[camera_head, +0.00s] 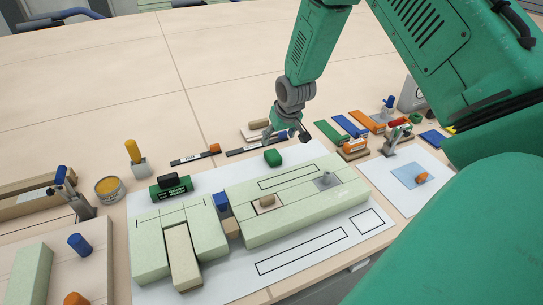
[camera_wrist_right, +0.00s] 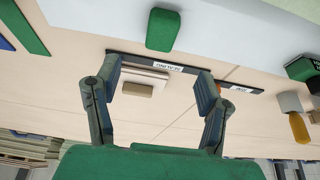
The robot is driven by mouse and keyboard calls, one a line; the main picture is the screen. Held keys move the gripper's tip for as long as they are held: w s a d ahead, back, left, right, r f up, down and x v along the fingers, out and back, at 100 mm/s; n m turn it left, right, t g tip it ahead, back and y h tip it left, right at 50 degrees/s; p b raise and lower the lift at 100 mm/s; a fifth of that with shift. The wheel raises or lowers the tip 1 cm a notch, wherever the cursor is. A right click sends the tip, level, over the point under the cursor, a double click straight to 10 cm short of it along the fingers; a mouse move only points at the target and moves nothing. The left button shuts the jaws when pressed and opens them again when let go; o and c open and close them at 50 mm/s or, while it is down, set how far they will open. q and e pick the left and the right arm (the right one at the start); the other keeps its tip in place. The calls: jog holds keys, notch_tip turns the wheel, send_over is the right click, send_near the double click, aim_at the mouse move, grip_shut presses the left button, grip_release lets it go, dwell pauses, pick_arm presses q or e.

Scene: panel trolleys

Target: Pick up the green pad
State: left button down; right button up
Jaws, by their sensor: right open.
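The green pad (camera_head: 273,157), a small rounded green block, lies on the white sheet, just behind the pale green panel. It also shows in the right wrist view (camera_wrist_right: 162,30), at top centre, beyond the fingertips. My right gripper (camera_head: 287,135) is above the table near the pad, on its far side in the head view. In the right wrist view my right gripper (camera_wrist_right: 158,76) has its two fingers wide apart, with nothing between them held. The pad is apart from both fingers. My left gripper is not in view.
A wooden block on a pale plate (camera_wrist_right: 138,88) and dark labelled strips (camera_head: 195,158) lie close by. Pale green panels (camera_head: 295,200) fill the front sheet. Coloured strips (camera_head: 350,126) and a clamp (camera_head: 392,142) stand at right. The far table is clear.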

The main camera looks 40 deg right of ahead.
aim_at(272, 153)
jog(key=b+x, duration=0.1)
jog(key=x, duration=1)
jog(key=shift+w+f, duration=0.15)
jog(key=shift+f, duration=0.1)
jog(key=c, duration=1.2)
notch_tip(272, 153, up, 10)
jog(key=shift+r+p, duration=0.1)
jog(key=shift+p, duration=0.3)
jog(key=o, duration=0.5)
jog(key=shift+c, duration=0.2)
jog(key=c, duration=0.4)
jog(key=shift+o, duration=0.2)
